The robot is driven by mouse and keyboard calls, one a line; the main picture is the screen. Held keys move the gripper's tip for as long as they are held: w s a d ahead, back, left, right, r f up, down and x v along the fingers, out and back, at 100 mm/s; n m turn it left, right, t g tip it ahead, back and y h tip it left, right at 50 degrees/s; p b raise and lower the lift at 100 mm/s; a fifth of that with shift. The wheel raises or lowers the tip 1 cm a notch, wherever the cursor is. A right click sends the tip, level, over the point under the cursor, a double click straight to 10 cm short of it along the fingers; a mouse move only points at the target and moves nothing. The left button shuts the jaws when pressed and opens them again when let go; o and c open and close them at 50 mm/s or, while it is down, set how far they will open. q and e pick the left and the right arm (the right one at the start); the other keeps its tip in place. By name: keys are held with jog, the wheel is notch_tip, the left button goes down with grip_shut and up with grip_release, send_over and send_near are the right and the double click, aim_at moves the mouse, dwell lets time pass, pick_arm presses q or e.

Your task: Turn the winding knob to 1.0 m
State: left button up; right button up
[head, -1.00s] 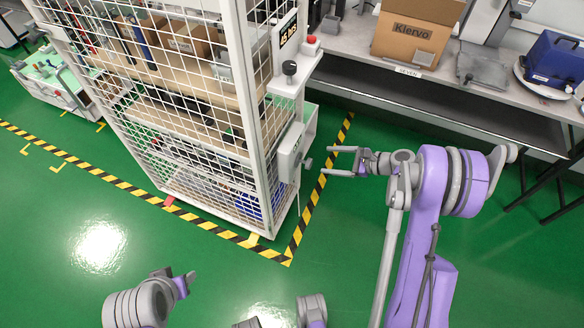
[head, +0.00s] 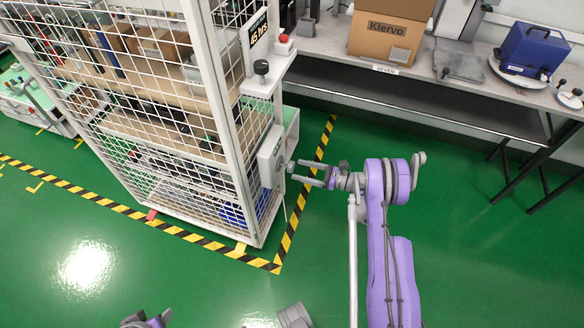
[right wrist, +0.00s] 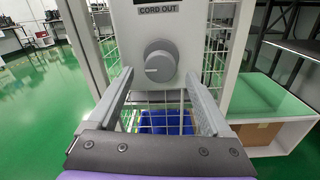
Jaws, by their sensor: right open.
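The winding knob (right wrist: 161,62) is a round grey knob on the face of a pale box, under the label CORD OUT. It has a lighter pointer mark on its left side. In the head view the box (head: 270,156) is fixed to the side of the mesh cage, and the knob (head: 291,167) sticks out to the right. My right gripper (head: 299,171) is open, its fingers pointing at the knob. In the right wrist view the fingers (right wrist: 158,88) are spread left and right, slightly below the knob, with nothing between them. A dark display edge above the label is cut off, so no reading shows.
The white mesh cage (head: 150,130) holds boxes and tools on shelves. A bracket (head: 262,86) with a black knob and red button sticks out above the box. A bench (head: 420,85) stands behind at right. Yellow-black tape (head: 300,205) marks the green floor, which is clear in front.

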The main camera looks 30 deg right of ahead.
aim_at(293, 168)
jog(key=shift+x, duration=2)
grip_shut()
